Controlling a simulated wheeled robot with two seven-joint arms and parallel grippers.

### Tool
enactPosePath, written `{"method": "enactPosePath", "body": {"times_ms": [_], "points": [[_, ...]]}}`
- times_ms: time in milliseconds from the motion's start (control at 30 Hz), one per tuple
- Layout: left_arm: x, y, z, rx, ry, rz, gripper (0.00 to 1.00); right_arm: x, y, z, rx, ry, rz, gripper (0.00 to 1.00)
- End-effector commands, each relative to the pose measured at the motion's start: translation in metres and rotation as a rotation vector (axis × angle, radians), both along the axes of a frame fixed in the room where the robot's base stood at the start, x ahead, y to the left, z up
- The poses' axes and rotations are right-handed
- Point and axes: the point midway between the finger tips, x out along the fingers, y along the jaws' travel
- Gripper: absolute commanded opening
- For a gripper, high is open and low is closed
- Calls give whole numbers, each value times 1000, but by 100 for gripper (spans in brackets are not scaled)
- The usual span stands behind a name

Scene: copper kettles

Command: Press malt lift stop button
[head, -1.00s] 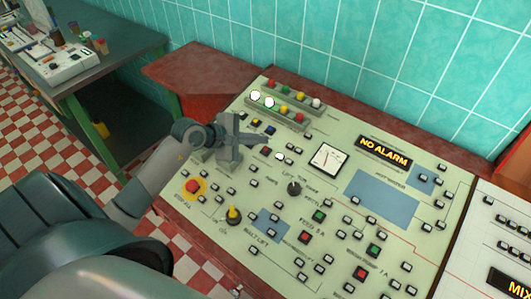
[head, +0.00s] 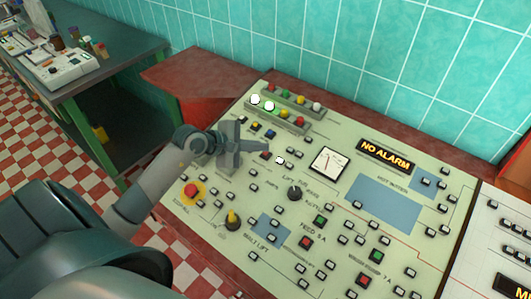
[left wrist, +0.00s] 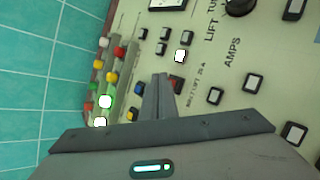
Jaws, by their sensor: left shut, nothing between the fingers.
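My left gripper (head: 266,147) is shut and empty, its fingertips over the upper left part of the pale control panel (head: 335,217). In the left wrist view the closed fingers (left wrist: 160,78) point at the panel, just beside a small red button (left wrist: 178,84). The small label beside that button seems to read "MALT LIFT". The fingers partly cover the red button. I cannot tell whether they touch it. A white lit button (left wrist: 181,56) is just beyond it; it also shows in the head view (head: 280,160). My right gripper is not in view.
Rows of coloured lamps (head: 286,97) are behind the gripper. A red emergency button (head: 191,190) and a yellow knob (head: 233,218) are at the near left. A black knob (head: 294,194) is right of the gripper. A "NO ALARM" display (head: 386,156) is farther right.

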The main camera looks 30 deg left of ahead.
Motion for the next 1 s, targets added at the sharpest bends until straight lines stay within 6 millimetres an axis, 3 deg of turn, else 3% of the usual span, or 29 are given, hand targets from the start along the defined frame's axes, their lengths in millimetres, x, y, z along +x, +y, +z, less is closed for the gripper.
{"method": "enactPosePath", "body": {"times_ms": [1000], "points": [[0, 0, 0, 0, 0, 0, 0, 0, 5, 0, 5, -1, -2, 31]]}}
